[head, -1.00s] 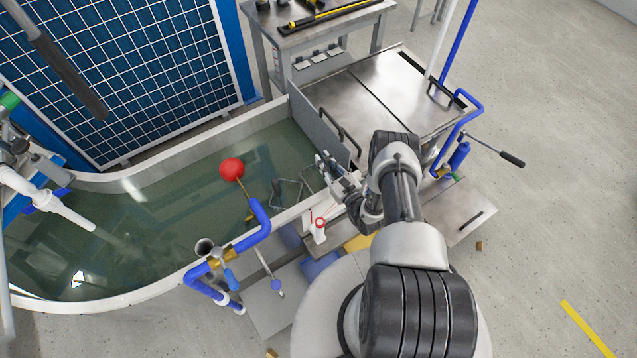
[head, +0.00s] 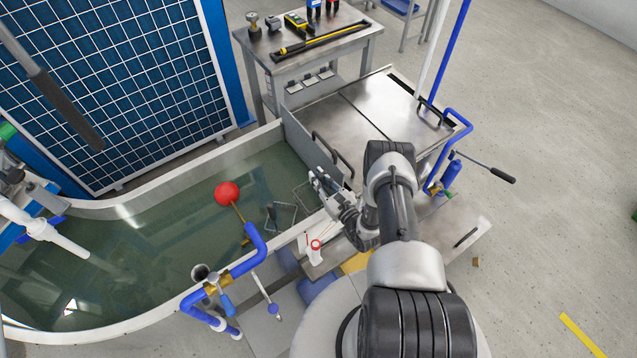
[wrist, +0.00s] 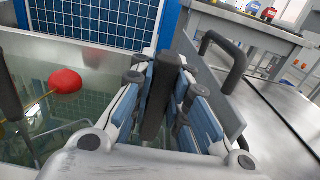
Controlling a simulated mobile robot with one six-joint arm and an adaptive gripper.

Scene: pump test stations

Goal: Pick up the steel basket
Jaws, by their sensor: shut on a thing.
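The steel basket (head: 282,215) shows as thin wire outlines at the right end of the water tank, beside my gripper. It is small and partly under water, so its full shape is unclear. My gripper (head: 317,175) is over the tank's right end, near the grey end plate. In the wrist view my gripper (wrist: 163,75) is shut on a dark upright bar between its blue-padded fingers, which appears to be the basket's handle. The basket's body below the bar is hidden behind my gripper.
A red float (head: 227,193) on a rod stands left of the basket. Blue pipework (head: 255,245) crosses the tank's front rim. A steel cover with dark handles (head: 345,125) lies right of the grey end plate. A tool table (head: 310,40) stands behind.

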